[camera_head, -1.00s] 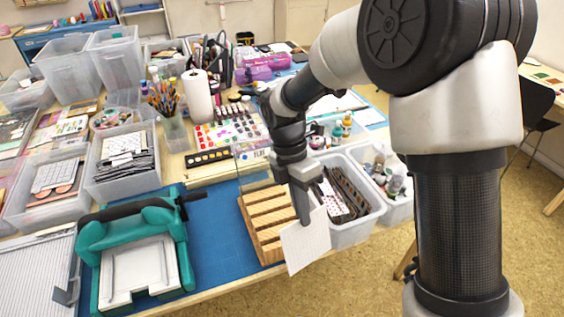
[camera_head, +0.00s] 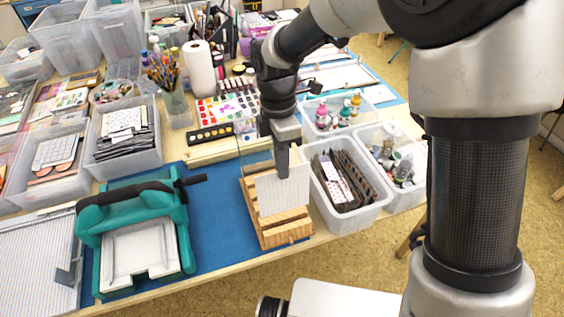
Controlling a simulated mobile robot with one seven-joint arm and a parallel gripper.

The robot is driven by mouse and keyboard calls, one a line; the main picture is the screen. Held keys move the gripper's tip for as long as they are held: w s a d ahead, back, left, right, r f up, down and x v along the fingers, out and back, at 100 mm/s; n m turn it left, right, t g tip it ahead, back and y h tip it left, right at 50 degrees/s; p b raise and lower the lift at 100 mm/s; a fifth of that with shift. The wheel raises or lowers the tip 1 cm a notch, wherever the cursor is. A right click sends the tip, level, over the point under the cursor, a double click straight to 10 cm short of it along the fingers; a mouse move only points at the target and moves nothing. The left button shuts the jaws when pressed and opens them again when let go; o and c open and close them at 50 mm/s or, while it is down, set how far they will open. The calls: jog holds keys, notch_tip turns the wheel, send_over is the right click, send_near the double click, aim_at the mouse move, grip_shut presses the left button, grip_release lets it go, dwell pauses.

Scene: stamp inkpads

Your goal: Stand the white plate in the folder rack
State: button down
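The white plate (camera_head: 284,193) hangs upright from my gripper (camera_head: 283,170), which is shut on its top edge. The plate is over the wooden folder rack (camera_head: 262,231), in front of its right part. The rack is slatted, lies on the blue mat near the table's front edge, and is partly hidden by the plate. I cannot tell whether the plate's lower edge is inside a slot or just above the slats.
A clear bin (camera_head: 356,215) with dark strips stands close to the rack's right. A teal press (camera_head: 138,232) stands to the left, with bare blue mat (camera_head: 215,220) between. Paint swatches (camera_head: 228,108) and a paper roll (camera_head: 199,68) are behind.

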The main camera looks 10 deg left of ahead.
aim_at(283, 182)
jog(key=shift+s+d+f+b, duration=0.1)
jog(key=shift+s+f+b, duration=0.1)
jog(key=shift+f+b, duration=1.05)
jog(key=shift+s+d+f+b, duration=0.2)
jog(key=shift+f+b, duration=0.3)
jog(key=shift+f, duration=1.5)
jog(key=shift+s+d+f+b, duration=0.1)
jog(key=shift+s+f+b, duration=0.1)
jog(key=shift+f+b, duration=1.05)
jog(key=shift+f+p, duration=0.35)
jog(key=shift+p, duration=0.05)
jog(key=c, duration=1.9)
grip_release()
jog(key=shift+r, duration=0.1)
jog(key=shift+w+a+r+p, duration=0.15)
jog(key=shift+r+p, duration=0.95)
jog(key=shift+r, duration=0.15)
jog(key=shift+w+a+r+p, duration=0.1)
jog(key=shift+w+r+p, duration=0.05)
jog(key=shift+r+p, duration=1)
jog(key=shift+r, duration=0.1)
